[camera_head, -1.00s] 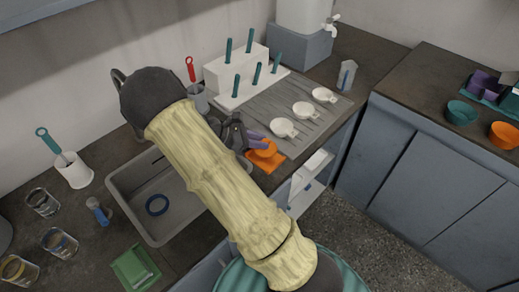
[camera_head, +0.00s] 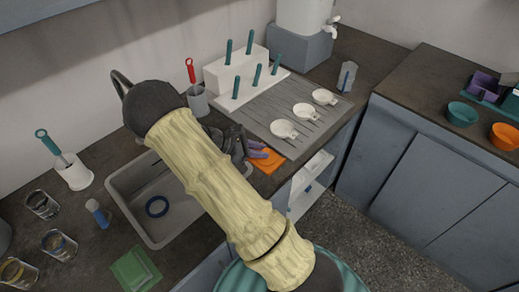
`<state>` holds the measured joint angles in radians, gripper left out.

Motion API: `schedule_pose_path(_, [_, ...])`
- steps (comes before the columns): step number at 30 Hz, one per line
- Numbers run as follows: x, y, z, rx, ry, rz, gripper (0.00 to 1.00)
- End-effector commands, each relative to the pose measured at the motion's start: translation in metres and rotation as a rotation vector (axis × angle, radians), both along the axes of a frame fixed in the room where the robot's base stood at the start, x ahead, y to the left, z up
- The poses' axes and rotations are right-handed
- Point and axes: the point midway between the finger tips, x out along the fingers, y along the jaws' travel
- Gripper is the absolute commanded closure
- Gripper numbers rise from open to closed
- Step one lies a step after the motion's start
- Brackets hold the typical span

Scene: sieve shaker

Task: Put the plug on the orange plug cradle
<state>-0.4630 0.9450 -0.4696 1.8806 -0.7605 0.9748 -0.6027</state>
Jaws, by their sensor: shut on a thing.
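The orange plug cradle (camera_head: 269,164) lies flat on the counter between the sink and the grey draining board. My gripper (camera_head: 260,150) is dark with purple fingertips. It is low over the cradle and covers the cradle's back left part. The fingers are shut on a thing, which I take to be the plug. The plug itself cannot be made out, as my fingers and forearm hide it. I cannot tell whether it touches the cradle.
The sink (camera_head: 130,196), with a blue ring (camera_head: 157,206) inside, is left of my arm. White strainers (camera_head: 283,128) lie on the draining board (camera_head: 256,118). A white rack (camera_head: 236,71) with teal pegs stands behind. A grey cup (camera_head: 197,100) holds a red-handled tool.

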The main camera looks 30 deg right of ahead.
Motion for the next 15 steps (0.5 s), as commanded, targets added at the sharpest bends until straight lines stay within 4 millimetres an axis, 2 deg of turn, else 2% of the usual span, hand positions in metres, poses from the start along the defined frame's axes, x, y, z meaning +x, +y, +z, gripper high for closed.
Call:
schedule_pose_path(1, [0.0002, 0.0008, -0.0008, 0.000, 0.000, 0.001, 0.74])
schedule_pose_path(4, [0.0001, 0.0003, -0.0006, 0.001, -0.001, 0.001, 0.56])
schedule_pose_path(15, [-0.0004, -0.0024, 0.0029, 0.001, 0.000, -0.006, 0.56])
